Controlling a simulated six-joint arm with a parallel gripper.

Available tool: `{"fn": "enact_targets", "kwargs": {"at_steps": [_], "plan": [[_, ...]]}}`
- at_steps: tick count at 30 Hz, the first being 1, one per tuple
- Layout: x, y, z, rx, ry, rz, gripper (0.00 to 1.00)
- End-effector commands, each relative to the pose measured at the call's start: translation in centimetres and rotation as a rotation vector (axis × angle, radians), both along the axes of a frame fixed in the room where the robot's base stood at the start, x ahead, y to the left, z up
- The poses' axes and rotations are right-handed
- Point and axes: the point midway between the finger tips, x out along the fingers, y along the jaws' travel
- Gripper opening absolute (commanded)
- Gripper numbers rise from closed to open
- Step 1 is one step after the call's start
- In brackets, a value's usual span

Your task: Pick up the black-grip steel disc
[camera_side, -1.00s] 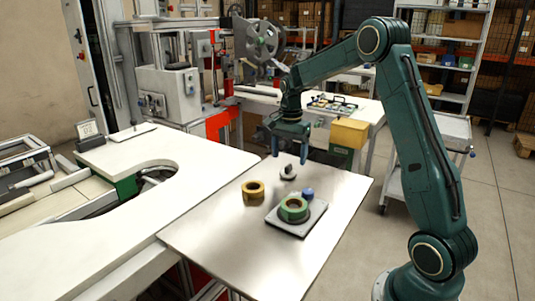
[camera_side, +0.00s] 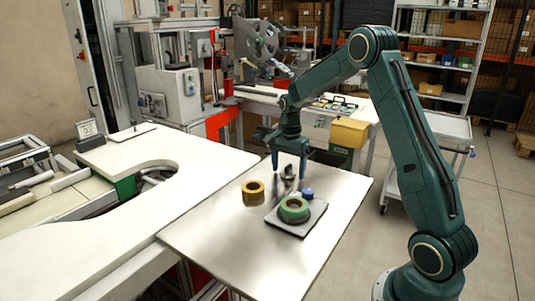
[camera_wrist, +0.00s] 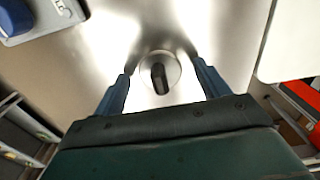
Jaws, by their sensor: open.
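The steel disc (camera_wrist: 148,62) with its upright black grip (camera_wrist: 159,78) lies on the metal table, between my gripper's two fingers in the wrist view. In the side view the disc is partly hidden behind the fingers. My gripper (camera_side: 289,169) points down over the disc, fingers spread on either side of it. In the wrist view the open gripper (camera_wrist: 161,76) shows its blue fingers left and right of the grip, with clear gaps. Nothing is held. The exact height of the fingertips above the table is hard to tell.
A white table (camera_side: 110,213) adjoins at left. The front of the metal table is clear.

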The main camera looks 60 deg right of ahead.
Motion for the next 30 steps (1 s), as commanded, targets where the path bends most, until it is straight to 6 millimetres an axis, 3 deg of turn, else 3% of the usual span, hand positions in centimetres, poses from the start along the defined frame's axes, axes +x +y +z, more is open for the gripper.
{"fn": "enact_targets", "kwargs": {"at_steps": [1, 9, 22, 30], "plan": [[0.0, 0.0, 0.0, 0.0, 0.0, 0.0, 0.73], [0.0, 0.0, 0.0, 0.0, -0.001, 0.0, 0.21], [0.1, 0.0, 0.7, -0.002, -0.004, 0.0, 0.21], [0.1, -0.1, 3.8, -0.003, -0.006, 0.0, 0.21]]}}
